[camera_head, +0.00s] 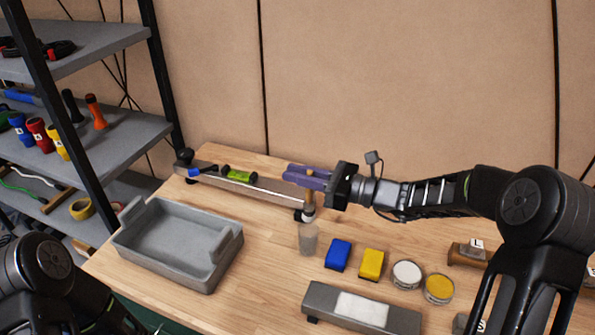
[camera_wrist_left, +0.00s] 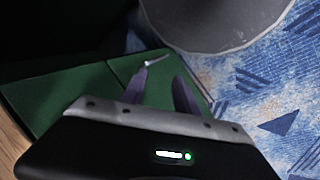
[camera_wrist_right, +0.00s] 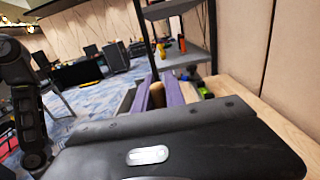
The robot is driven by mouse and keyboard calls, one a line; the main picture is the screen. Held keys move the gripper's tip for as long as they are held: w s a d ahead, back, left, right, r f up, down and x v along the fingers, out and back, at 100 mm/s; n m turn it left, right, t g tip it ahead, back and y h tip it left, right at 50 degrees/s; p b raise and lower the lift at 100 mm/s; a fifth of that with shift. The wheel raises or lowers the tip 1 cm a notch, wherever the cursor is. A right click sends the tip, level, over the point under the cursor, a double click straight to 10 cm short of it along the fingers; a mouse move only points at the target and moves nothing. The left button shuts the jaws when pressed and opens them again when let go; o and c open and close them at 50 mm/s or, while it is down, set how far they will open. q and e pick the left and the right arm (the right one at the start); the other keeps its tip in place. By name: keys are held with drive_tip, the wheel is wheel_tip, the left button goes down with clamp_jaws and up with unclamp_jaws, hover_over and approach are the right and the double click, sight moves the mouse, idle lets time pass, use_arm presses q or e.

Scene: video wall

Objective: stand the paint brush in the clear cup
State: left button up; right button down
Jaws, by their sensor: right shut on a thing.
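The paint brush (camera_head: 309,204) hangs about upright, wooden part up and pale end down, from my right gripper (camera_head: 305,176). That gripper is shut on it; the brush's tan wood (camera_wrist_right: 157,95) also shows between the purple fingers in the right wrist view. The clear cup (camera_head: 308,240) stands on the table, directly below the brush in the head view. The brush's lower end is near the cup's rim; I cannot tell whether it is inside. My left gripper (camera_wrist_left: 166,78) is empty with its fingers apart, low over green panels in the left wrist view.
A grey tray (camera_head: 175,240) stands left of the cup. A blue block (camera_head: 338,254), a yellow block (camera_head: 371,264) and two round tins lie to its right. A grey bar with a white pad (camera_head: 362,308) is in front. A long rail (camera_head: 250,186) lies behind.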

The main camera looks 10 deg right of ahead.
wheel_tip(320, 180, down, 9)
drive_tip(key=b, duration=0.6)
drive_tip(key=shift+r, duration=0.1)
idle(0.3)
drive_tip(key=c, duration=1.3)
unclamp_jaws()
drive_tip(key=b+v, duration=0.1)
drive_tip(key=v, duration=0.6)
drive_tip(key=shift+s+d, duration=0.25)
drive_tip(key=shift+d, duration=0.1)
